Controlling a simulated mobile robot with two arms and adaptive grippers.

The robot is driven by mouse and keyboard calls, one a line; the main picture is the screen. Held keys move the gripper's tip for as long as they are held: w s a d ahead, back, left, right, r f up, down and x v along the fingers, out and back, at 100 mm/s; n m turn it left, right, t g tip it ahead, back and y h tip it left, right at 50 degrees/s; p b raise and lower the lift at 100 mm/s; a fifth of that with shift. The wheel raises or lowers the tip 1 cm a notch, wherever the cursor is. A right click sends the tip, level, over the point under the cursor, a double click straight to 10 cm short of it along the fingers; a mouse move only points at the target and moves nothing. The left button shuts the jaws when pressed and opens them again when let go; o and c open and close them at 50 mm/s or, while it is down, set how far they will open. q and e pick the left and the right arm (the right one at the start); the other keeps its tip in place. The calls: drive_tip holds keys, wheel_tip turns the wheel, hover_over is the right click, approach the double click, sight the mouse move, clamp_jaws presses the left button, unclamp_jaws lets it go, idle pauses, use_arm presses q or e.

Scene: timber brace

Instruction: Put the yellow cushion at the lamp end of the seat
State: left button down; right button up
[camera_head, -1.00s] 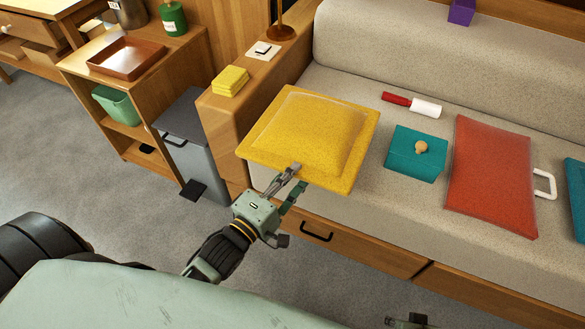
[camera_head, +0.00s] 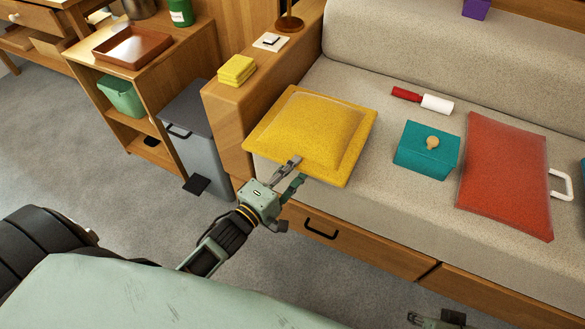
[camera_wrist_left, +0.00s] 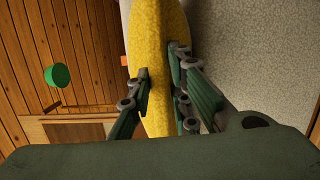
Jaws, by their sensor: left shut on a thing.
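The yellow cushion (camera_head: 312,128) is at the left end of the seat (camera_head: 390,210), beside the wooden arm that carries the lamp (camera_head: 289,20). It looks nearly flat, with its front corner at the seat's front edge; I cannot tell whether it rests fully on the seat. My left gripper (camera_head: 292,172) is shut on the cushion's near edge. In the left wrist view the cushion (camera_wrist_left: 157,50) stands between the two fingers (camera_wrist_left: 160,90). Part of my right gripper (camera_head: 437,319) shows at the bottom edge; its fingers are not clear. Only the lamp's base and lower stem show.
A teal box (camera_head: 426,150), a red and white roller (camera_head: 423,100) and a red cushion (camera_head: 505,175) with a white handle beside it are on the seat to the right. Yellow cloths (camera_head: 237,70) lie on the arm. A grey bin (camera_head: 190,130) stands left of the seat.

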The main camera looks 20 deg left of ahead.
use_arm(q)
drive_tip(key=c, duration=2)
unclamp_jaws()
drive_tip(key=o, duration=0.4)
